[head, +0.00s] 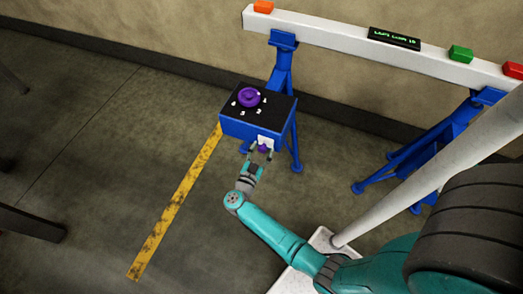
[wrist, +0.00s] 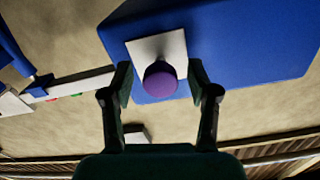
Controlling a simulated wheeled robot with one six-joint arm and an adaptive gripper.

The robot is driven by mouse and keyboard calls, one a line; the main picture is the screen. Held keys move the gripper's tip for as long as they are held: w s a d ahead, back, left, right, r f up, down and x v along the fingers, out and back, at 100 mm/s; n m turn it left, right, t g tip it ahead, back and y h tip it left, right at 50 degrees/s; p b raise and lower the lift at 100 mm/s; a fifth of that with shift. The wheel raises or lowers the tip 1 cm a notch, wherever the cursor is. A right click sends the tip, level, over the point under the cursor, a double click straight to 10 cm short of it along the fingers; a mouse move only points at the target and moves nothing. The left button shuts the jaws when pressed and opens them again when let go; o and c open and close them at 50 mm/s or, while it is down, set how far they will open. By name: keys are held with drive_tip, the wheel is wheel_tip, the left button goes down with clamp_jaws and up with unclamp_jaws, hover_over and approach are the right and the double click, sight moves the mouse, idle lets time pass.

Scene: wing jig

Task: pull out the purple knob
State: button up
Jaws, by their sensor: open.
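The small purple knob (wrist: 160,80) sits on a white plate (wrist: 158,46) on the side of a blue box. In the head view the knob (head: 264,149) shows low on the box's front face, partly behind my fingers. A second, larger purple dial (head: 249,97) is on the black top of the box (head: 250,129), with white numbers around it. My gripper (head: 260,154) is at the box's front. In the wrist view my gripper (wrist: 160,88) is open, with one finger on each side of the small knob; gaps show between the fingers and the knob.
Behind the box, a white beam (head: 330,37) rests on blue stands (head: 283,65), with an orange block (head: 263,7), a green block (head: 461,53), a red block (head: 513,70) and a small display (head: 394,39). A yellow floor stripe (head: 175,203) runs left of the box. The floor at left is mostly clear.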

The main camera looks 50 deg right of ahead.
sight(261, 151)
clamp_jaws()
drive_tip(key=shift+a, duration=0.1)
drive_tip(key=v, duration=0.2)
drive_tip(key=shift+a, duration=0.25)
drive_tip(key=shift+s+a, duration=0.15)
drive_tip(key=shift+a, duration=0.15)
unclamp_jaws()
